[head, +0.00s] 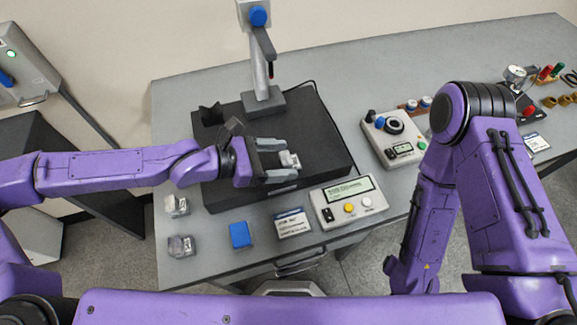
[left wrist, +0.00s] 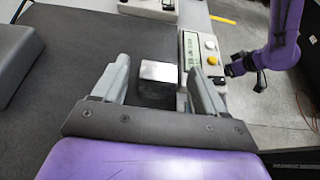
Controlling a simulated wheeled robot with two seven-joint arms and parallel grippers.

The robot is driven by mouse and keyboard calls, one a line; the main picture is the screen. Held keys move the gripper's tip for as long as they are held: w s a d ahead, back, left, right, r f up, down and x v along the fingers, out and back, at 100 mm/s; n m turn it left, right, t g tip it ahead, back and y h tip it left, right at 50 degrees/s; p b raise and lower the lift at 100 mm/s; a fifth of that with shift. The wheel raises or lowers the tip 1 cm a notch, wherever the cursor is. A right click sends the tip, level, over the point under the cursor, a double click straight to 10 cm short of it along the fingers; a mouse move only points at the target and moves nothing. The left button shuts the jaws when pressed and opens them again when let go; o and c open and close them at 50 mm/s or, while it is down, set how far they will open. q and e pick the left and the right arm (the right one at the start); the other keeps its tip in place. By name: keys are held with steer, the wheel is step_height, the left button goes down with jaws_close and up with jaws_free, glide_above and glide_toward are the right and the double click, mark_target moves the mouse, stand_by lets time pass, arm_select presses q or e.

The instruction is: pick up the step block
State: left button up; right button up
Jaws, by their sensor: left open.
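The step block (head: 289,159) is a small silvery metal block on the black plate (head: 330,166). My left gripper (head: 282,160) is open, with one finger on each side of it. In the left wrist view, a block with a bright top face (left wrist: 158,72) and a dark lower part lies between the two fingers (left wrist: 157,82), with gaps visible on both sides. My right arm hangs at the right. Its dark end (left wrist: 236,66) shows small in the left wrist view, and its jaw state is unclear.
A display box (head: 350,201) with buttons, a label card (head: 293,223) and a blue block (head: 240,234) lie along the front edge. Two metal blocks sit at the left (head: 176,205) (head: 181,245). A probe column (head: 262,75) stands behind. A control box (head: 395,138) is right.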

arm_select(q)
steer(key=shift+x, duration=1.2)
steer(key=c, duration=1.2)
